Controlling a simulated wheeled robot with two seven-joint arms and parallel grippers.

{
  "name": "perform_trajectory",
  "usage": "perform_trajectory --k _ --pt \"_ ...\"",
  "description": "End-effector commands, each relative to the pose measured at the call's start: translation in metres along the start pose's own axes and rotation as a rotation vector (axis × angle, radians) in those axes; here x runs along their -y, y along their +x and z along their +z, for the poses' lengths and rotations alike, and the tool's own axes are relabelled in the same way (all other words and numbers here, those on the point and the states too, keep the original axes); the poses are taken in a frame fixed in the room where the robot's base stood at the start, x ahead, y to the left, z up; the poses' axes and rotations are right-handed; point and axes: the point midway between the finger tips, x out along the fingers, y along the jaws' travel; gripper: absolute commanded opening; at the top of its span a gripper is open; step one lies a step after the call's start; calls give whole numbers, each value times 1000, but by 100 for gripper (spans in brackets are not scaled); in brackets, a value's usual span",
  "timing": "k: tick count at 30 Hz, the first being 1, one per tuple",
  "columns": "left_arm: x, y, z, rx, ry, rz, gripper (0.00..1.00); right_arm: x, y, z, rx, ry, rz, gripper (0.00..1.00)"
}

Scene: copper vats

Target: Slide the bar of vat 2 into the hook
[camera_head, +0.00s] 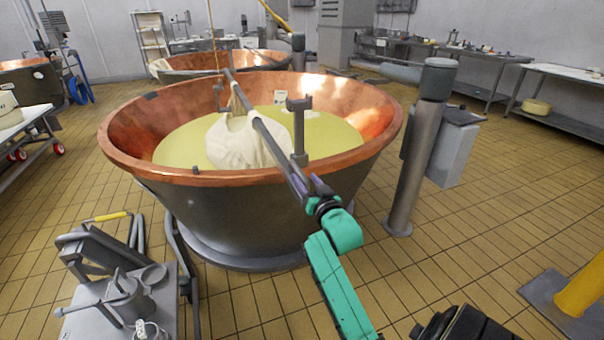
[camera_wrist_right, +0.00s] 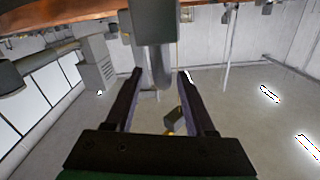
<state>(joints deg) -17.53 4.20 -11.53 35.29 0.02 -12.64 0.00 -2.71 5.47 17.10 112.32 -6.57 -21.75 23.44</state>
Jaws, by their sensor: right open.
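A large copper vat (camera_head: 140,120) holds yellow liquid. A grey bar (camera_head: 263,126) crosses above it, with a white cloth bundle (camera_head: 232,143) hanging beneath, partly in the liquid. A grey hook (camera_head: 299,130) on a post stands at the near side, just right of the bar in the head view. Another bracket (camera_head: 218,96) shows at the far side. My right gripper (camera_head: 307,182) is open at the bar's near end, by the near rim. In the right wrist view its fingers (camera_wrist_right: 162,74) stand apart around a grey part; I cannot tell whether this is bar or hook. My left gripper is not in view.
A grey post (camera_head: 420,150) with a box stands right of the vat. A metal cart (camera_head: 120,300) with pans and a yellow handle is at lower left. Another copper vat (camera_head: 190,66) is behind. Tiled floor is free at right, before a yellow post (camera_head: 583,288).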

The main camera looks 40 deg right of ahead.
Motion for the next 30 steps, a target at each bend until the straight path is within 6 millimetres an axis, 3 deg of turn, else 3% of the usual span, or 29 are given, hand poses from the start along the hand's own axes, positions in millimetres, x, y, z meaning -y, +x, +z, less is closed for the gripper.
perform_trajectory --k 3,6,14,18,30 --pt "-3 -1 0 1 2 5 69 1 22 -1 -2 0 -1 55" --pt "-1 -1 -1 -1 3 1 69 0 32 0 -1 -1 -1 55" --pt "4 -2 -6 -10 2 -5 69 0 34 0 -1 -1 -1 55" --pt "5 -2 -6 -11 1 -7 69 0 34 0 -1 -1 -1 1" --pt "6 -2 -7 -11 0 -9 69 1 33 1 0 1 -2 0"
